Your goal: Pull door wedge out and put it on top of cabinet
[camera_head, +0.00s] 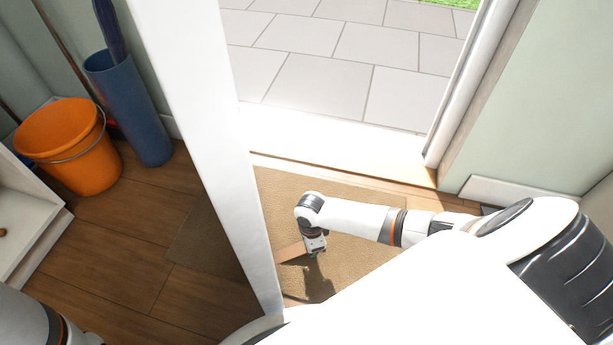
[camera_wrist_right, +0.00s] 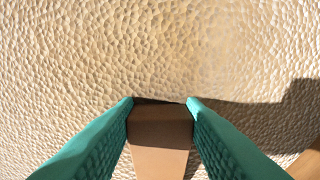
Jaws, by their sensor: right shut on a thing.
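The door wedge (camera_head: 291,252) is a small brown block low on the doormat, beside the edge of the open white door (camera_head: 205,110). My right gripper (camera_head: 316,250) reaches down to it from the right. In the right wrist view, the two teal fingers of the right gripper (camera_wrist_right: 161,103) are shut on the wedge (camera_wrist_right: 160,145), one on each side. I cannot tell whether the wedge touches the door. A white piece of furniture with a round knob (camera_head: 30,222), possibly the cabinet, is partly in view at the left edge. My left gripper is out of view.
The tan doormat (camera_head: 370,275) lies inside the open doorway, with grey paving (camera_head: 330,55) outside. An orange bucket (camera_head: 75,150) and a blue umbrella stand (camera_head: 132,110) stand at the left wall.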

